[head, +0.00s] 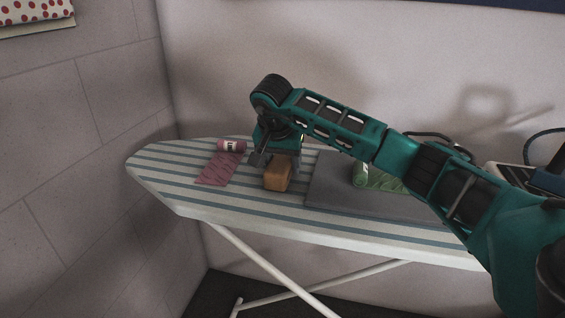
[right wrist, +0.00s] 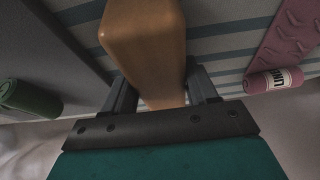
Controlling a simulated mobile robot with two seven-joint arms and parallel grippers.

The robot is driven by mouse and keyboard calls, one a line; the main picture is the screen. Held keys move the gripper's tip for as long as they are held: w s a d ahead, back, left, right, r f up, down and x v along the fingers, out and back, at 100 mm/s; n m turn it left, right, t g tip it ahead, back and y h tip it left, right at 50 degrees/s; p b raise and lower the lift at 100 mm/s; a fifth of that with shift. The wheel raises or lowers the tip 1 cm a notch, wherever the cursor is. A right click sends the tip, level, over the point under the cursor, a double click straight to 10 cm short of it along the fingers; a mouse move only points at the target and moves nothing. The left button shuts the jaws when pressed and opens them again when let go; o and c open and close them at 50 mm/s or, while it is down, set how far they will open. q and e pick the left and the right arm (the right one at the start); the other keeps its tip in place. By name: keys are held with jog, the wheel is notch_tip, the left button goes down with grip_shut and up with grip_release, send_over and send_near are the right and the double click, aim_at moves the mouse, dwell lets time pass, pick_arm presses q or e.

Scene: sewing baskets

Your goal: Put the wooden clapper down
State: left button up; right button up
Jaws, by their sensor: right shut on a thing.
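The wooden clapper (head: 278,175) is a brown block with rounded edges. It is at the striped ironing board (head: 165,165), between a pink cloth and a grey mat. My right gripper (head: 273,158) is over it and shut on it. In the right wrist view the clapper (right wrist: 146,45) runs between the two fingers of the gripper (right wrist: 162,88). Whether its underside touches the board cannot be told. My left gripper is not in view.
A pink roll (head: 231,146) with a pink patterned cloth (head: 217,170) lies left of the clapper. A grey mat (head: 335,185) lies close on its right, with a green roll (head: 375,178) on it. An iron-like device (head: 512,174) stands at the far right. Striped board is bare at the left end.

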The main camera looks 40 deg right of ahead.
jog(key=o, duration=1.2)
jog(key=shift+o, duration=0.2)
